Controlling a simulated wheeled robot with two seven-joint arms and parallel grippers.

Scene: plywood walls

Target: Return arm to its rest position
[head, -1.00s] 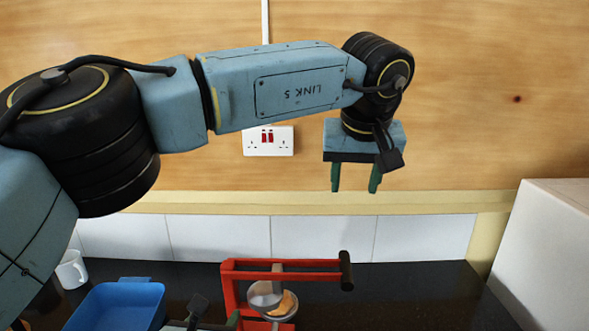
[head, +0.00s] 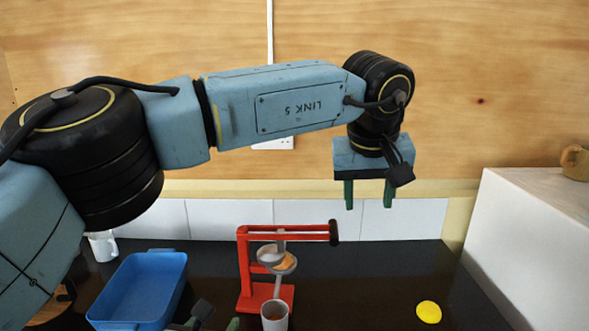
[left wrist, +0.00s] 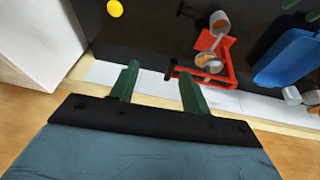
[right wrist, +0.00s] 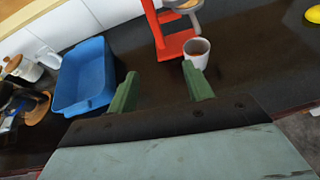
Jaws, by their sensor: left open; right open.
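My left gripper (head: 368,193) hangs fingers down in front of the plywood wall, high above the dark counter. It is open and empty; its two green fingers also show apart in the left wrist view (left wrist: 158,74). My right gripper (right wrist: 160,78) is open and empty, low over the counter in the right wrist view, between a blue tray and a white cup. In the head view only a small part of it shows at the bottom edge. The blue-grey left arm crosses the head view from the left.
A red press-like stand (head: 244,265) holds a round pan with orange contents, with a cup (head: 275,316) at its foot. The blue tray (head: 178,290) lies left of it. A yellow disc (head: 428,311) lies right on clear counter. A white block (head: 530,240) bounds the right.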

